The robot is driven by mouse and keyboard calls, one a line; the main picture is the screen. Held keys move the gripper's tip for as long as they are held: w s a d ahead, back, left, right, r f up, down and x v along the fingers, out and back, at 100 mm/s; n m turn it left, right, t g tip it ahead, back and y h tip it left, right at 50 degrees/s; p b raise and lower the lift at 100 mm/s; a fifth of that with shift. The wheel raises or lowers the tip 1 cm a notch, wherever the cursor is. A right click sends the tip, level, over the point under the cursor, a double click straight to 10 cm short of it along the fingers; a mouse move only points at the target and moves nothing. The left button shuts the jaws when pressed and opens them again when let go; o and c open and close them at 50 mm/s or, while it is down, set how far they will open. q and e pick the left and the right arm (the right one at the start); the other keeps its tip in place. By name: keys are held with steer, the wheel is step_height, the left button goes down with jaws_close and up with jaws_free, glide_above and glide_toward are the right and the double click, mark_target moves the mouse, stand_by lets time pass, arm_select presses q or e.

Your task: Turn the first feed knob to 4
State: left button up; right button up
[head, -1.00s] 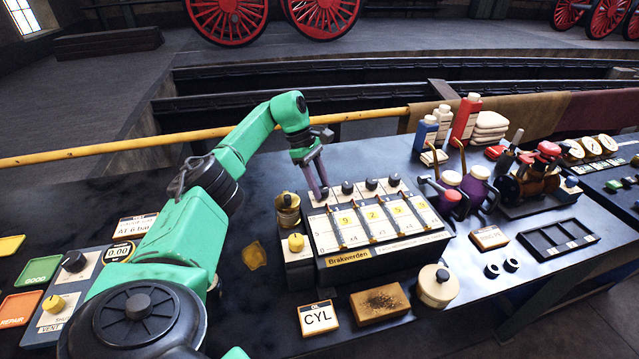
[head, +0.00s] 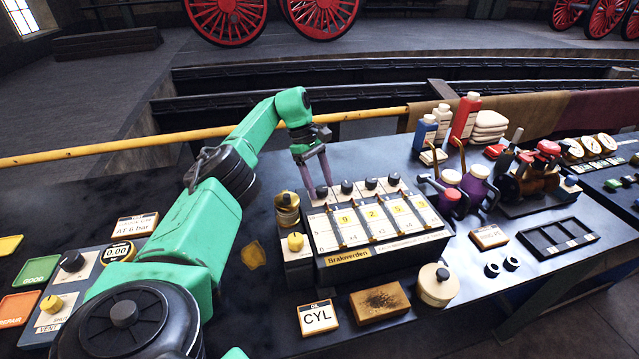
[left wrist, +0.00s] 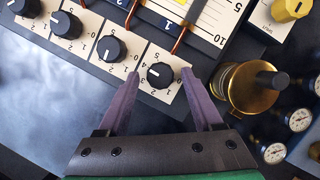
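The first feed knob (head: 321,191) is the leftmost of the row of black knobs along the back of the Brakwerden box (head: 335,262). It is black with a white pointer line, on a numbered cream plate, and shows in the left wrist view (left wrist: 160,75). There the line points left; the exact number is hard to read. My left gripper (head: 320,188) is over this knob. In the left wrist view its purple fingers (left wrist: 159,74) are open, one on each side of the knob, with small gaps visible. My right gripper is out of view.
Other black knobs (head: 347,187) stand close beside the first one. A brass cup (left wrist: 248,88) stands close to one finger. A yellow knob (head: 295,241) sits at the box's left side. A yellow rail (head: 100,151) runs behind the bench.

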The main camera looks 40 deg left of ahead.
arm_select(q)
steer(key=shift+r, duration=0.1)
steer(key=shift+r, duration=0.35)
step_height(320, 180, up, 10)
step_height(320, 180, up, 9)
steer(key=p, duration=0.8)
glide_above(320, 187)
steer(key=shift+a+r, duration=0.1)
steer(key=shift+a, duration=0.05)
